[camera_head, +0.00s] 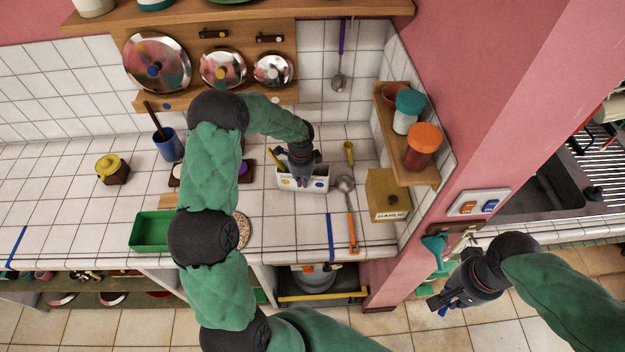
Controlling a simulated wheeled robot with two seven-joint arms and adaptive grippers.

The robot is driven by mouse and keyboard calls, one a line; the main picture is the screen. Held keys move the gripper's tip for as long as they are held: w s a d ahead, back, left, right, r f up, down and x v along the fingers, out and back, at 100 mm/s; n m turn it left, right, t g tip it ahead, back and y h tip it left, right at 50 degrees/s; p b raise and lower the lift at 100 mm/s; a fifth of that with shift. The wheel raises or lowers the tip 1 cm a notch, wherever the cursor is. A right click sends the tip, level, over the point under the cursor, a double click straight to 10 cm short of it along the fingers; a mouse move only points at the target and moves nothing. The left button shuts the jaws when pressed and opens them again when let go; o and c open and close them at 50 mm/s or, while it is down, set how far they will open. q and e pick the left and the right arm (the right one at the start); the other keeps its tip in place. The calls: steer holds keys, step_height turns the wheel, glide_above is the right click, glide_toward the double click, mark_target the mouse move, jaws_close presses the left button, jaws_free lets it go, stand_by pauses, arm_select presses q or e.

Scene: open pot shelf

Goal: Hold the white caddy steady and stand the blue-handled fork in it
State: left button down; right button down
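The white caddy (289,182) stands on the tiled counter, with writing and coloured dots on its front. A yellow utensil handle (272,158) leans up at its left end. My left gripper (303,181) points down at the caddy, with its tips overlapping the front wall; I cannot tell whether they grip it. My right gripper (446,306) is off the counter at the lower right, over the floor. A small blue piece shows at its tips; I cannot tell if this is the fork's handle. No fork can be made out clearly.
An orange-handled ladle (351,226) and a blue strip (330,237) lie right of the caddy. A garlic box (388,194) and a small shelf with jars (423,146) border the right. A green tray (152,231) and a blue cup (168,145) stand left.

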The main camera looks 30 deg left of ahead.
stand_by(0.4)
arm_select(q)
steer(key=c, duration=1.3)
jaws_free()
steer(key=shift+r, duration=0.1)
step_height(320, 180, up, 12)
